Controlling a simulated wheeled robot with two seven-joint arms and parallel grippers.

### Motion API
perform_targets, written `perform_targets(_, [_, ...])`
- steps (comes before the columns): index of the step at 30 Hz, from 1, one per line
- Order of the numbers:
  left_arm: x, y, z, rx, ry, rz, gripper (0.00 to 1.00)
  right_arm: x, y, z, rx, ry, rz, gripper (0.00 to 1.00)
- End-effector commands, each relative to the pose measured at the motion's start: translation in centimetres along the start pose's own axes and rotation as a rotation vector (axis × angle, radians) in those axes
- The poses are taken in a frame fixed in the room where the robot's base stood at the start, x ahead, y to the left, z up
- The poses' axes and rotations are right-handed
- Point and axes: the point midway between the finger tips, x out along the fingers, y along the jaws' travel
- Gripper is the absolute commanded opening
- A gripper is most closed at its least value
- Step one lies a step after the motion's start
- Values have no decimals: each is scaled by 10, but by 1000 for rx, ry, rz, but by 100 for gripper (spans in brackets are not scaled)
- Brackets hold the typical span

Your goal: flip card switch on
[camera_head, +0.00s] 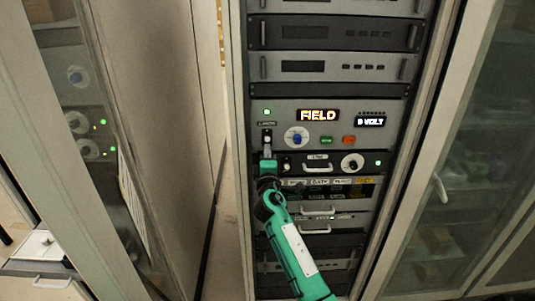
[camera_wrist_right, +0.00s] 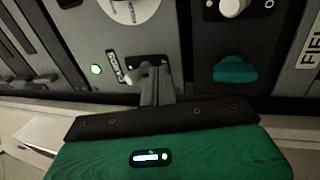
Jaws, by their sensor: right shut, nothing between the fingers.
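The card switch (camera_wrist_right: 132,76) is a small pale toggle lever on a dark plate, beside a small printed label (camera_wrist_right: 114,66) in the right wrist view. The lever leans left toward the label there, which is upward in the head view. My right gripper (camera_wrist_right: 157,76) is shut and empty, its fingertips at the plate just right of the lever. I cannot tell whether they touch it. In the head view the right gripper (camera_head: 267,146) covers most of the switch, below its label. My left gripper is not in view.
A lit lamp (camera_head: 267,112) sits above the switch label. To the right are a blue knob (camera_head: 297,137), a green button (camera_head: 326,140), a red button (camera_head: 348,140) and a FIELD display (camera_head: 318,115). A module with a white knob (camera_head: 352,161) lies below.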

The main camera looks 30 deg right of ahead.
Motion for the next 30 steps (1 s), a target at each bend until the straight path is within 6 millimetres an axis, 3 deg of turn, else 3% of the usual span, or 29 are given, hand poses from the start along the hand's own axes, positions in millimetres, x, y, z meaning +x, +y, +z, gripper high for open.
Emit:
perform_targets(5, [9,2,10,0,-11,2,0,-2,-9,0,0,0,-1,0])
perform_targets(14, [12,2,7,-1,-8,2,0,-8,-11,0,0,1,-2,0])
perform_targets(30, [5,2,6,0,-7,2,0,-60,2,0,1,1,-2,0])
